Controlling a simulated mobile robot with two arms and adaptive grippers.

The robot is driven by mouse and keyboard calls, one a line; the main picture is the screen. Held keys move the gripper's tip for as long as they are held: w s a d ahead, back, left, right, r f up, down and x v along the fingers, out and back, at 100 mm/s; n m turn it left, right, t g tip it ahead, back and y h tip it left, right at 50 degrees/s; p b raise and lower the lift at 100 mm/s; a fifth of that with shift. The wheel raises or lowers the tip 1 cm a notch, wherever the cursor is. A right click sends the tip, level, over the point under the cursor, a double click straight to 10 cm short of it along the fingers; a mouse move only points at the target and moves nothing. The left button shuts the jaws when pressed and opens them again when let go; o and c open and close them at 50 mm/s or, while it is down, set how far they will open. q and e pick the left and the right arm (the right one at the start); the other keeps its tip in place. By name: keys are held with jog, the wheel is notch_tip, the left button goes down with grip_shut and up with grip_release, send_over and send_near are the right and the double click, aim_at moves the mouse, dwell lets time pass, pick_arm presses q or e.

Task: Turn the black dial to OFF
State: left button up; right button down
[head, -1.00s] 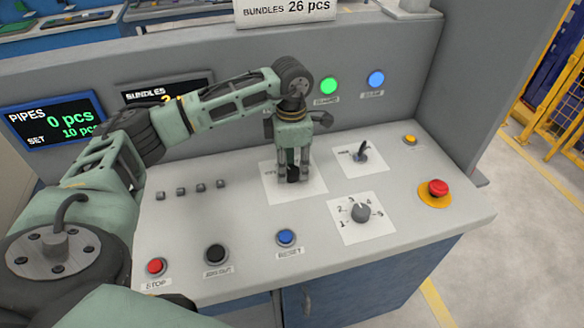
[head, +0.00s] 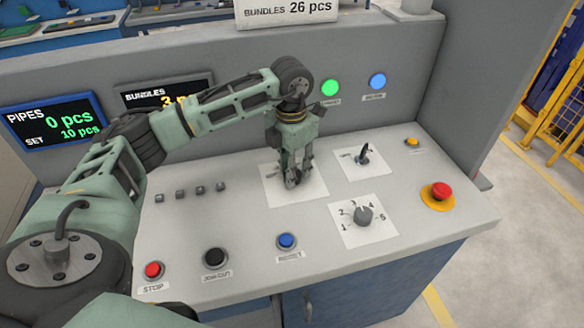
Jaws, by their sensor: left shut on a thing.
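The black dial (head: 291,181) sits on a white label plate (head: 309,190) in the middle of the sloped grey console. My left gripper (head: 292,177) points down over it and is shut on it. The fingers hide most of the dial, and the label text on the plate is too small or covered to read. I cannot tell which mark the dial points to. My right gripper is not in view.
A grey numbered knob (head: 363,215) and a small black lever switch (head: 363,155) stand right of the dial. Red (head: 152,270), black (head: 215,257) and blue (head: 286,241) buttons line the front. A red emergency button (head: 440,191) is at the right.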

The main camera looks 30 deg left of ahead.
pick_arm(q)
jog(key=shift+w+a+r, duration=0.15)
jog(key=shift+a+r, duration=0.1)
jog(key=o, duration=1.1)
jog(key=shift+f, duration=0.2)
jog(key=shift+d, duration=0.1)
notch_tip(320, 180, up, 12)
jog(key=shift+r, duration=0.1)
